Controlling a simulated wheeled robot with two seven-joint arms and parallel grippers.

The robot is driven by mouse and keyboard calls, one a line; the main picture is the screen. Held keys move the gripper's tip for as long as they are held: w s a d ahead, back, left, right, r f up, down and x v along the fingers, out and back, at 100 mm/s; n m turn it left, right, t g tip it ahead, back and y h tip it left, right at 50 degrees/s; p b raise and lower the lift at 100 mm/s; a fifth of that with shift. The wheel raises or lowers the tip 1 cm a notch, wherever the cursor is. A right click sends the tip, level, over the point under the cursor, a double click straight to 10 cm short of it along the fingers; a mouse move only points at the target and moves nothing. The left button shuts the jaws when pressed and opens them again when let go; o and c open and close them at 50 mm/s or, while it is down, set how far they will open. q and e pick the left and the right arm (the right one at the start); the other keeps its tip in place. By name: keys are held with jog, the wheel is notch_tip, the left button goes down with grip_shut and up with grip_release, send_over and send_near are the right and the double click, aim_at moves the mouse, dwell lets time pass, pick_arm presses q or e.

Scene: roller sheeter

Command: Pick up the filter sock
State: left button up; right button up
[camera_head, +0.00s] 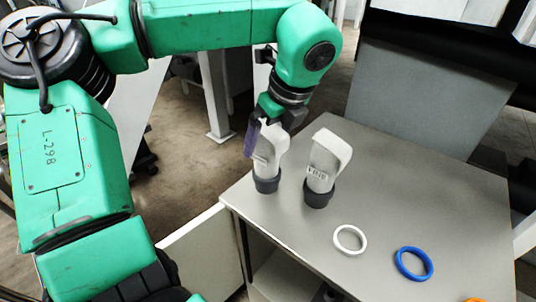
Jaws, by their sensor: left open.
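Two white filter socks with dark grey round bases stand upright on the grey table (410,200). The left filter sock (268,160) is under my left gripper (264,132). The right filter sock (325,165) carries a small printed label and stands clear, a short gap away. My left gripper is open at the top of the left sock, with a purple finger on its left side. Part of the sock's top is hidden by the gripper, and I cannot tell whether the fingers touch it. My right gripper is not in view.
A white ring (350,240) and a blue ring (414,263) lie flat on the table's front right. An orange item (475,299) is cut off at the bottom edge. A grey panel (430,95) rises behind the table. The table's middle right is clear.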

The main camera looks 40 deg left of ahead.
pick_arm(q)
jog(key=p+x, duration=0.2)
jog(key=x, duration=0.2)
jog(key=shift+w, duration=0.15)
jog(key=shift+a+f, duration=0.2)
jog(key=shift+f, duration=0.05)
jog(key=shift+c, duration=1.2)
jog(key=shift+d, duration=0.15)
jog(key=c, duration=1)
grip_shut()
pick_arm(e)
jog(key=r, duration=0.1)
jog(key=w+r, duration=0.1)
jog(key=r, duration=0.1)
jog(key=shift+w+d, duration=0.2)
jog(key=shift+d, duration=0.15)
pick_arm(q)
jog(key=shift+r, duration=0.1)
